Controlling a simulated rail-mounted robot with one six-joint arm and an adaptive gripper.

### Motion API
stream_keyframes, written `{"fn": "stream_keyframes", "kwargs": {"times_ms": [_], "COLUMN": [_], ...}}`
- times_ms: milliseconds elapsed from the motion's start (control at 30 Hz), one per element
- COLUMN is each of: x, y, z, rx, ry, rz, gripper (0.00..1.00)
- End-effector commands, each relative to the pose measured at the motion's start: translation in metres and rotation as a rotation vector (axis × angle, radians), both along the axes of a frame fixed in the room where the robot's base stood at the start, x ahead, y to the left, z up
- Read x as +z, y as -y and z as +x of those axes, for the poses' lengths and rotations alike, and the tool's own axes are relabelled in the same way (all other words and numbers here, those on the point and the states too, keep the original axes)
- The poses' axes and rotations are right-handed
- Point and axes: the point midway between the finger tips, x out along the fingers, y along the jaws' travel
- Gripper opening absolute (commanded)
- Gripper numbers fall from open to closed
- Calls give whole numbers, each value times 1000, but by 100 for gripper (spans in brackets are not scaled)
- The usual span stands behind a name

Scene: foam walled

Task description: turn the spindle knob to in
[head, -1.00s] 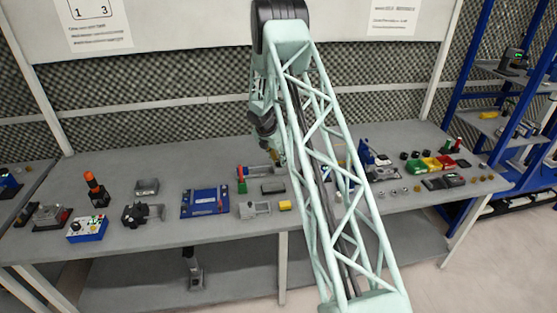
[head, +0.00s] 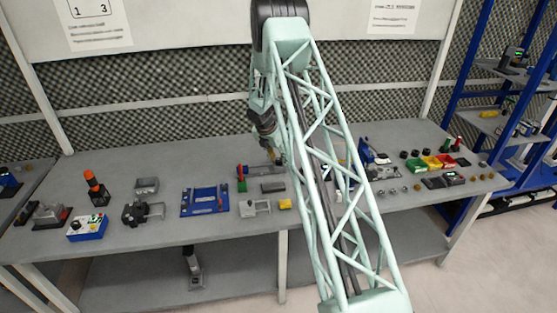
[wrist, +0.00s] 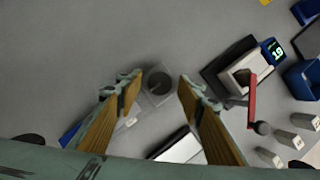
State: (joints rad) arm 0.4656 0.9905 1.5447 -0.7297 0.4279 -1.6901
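My gripper (wrist: 158,90) is open in the wrist view, with its two yellow-brown fingers well apart. In the head view my gripper (head: 277,157) is over the middle of the bench, partly hidden by my arm, and the knob cannot be made out there.
In the wrist view, a device with a red lever (wrist: 252,100) and a lit display stands right of the fingers. A blue bin (wrist: 302,80) and several small grey blocks lie farther right. A white-topped box (wrist: 182,148) lies below the fingers. The grey bench (wrist: 90,40) is bare at upper left.

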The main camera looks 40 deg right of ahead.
Motion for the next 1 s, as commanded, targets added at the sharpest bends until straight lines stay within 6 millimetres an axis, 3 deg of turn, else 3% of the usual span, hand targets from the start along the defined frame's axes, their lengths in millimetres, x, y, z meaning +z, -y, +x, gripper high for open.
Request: {"fn": "stream_keyframes", "kwargs": {"times_ms": [267,1000], "x": [14,91], "y": [-6,-36], "z": [-1,-11], "rx": [1,1], "ry": [0,1], "rz": [0,-1], "gripper": [35,35]}}
